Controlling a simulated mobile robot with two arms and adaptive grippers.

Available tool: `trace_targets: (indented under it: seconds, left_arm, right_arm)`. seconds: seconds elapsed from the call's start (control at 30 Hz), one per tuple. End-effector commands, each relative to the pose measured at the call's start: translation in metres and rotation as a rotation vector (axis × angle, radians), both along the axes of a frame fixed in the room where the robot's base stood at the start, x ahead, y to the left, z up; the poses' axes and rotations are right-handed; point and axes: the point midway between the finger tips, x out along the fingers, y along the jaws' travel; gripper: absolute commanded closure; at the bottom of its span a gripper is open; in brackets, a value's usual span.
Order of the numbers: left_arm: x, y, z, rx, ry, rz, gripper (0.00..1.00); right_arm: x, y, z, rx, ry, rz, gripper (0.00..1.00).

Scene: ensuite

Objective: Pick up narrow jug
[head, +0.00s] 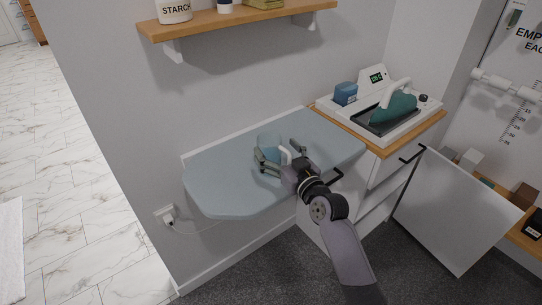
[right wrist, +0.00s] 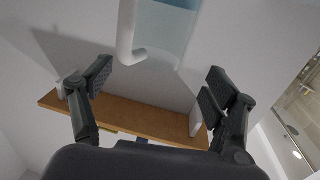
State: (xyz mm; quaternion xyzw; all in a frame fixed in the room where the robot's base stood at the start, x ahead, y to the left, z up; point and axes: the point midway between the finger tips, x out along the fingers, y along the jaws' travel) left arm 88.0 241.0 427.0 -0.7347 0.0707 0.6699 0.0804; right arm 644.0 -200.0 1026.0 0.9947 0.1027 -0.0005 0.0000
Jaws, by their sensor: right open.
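The narrow jug (head: 268,142) is pale translucent blue with a white handle. In the head view it is at the blue-grey fold-out board, partly hidden by my right gripper (head: 280,153). My right gripper is open, with its fingers spread on either side of the jug's handle side. In the right wrist view the jug (right wrist: 166,30) is at the top, cut off by the frame edge, with its white handle (right wrist: 127,32) facing the gripper. The open fingertips (right wrist: 158,78) lie below it with a gap between, apart from the jug. My left gripper is not in view.
The blue-grey board (head: 225,185) juts from the wall and is otherwise bare. A wooden shelf (head: 235,20) hangs above. A white panel (head: 455,215) stands out at lower right.

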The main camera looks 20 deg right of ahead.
Motion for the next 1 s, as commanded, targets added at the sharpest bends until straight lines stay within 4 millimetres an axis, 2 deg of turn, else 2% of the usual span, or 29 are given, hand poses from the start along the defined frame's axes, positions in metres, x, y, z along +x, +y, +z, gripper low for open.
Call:
trace_targets:
  seconds: [0.17, 0.4, 0.5, 0.77, 1.0]
  left_arm:
    - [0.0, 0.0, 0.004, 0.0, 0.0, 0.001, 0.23]
    - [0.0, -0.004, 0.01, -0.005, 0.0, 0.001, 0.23]
    - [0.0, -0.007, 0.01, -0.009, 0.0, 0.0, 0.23]
    - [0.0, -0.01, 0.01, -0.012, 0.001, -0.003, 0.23]
    - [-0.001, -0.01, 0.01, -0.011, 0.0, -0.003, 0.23]
  right_arm:
    - [0.013, 0.0, 0.0, 0.0, -0.001, 0.0, 0.2]
    - [0.044, 0.002, -0.004, 0.001, -0.001, 0.001, 0.2]
    - [0.051, 0.003, -0.004, 0.0, -0.001, 0.0, 0.2]
    - [0.053, 0.003, -0.005, 0.0, -0.001, 0.0, 0.2]
    - [0.053, 0.003, -0.005, 0.0, 0.0, 0.0, 0.34]
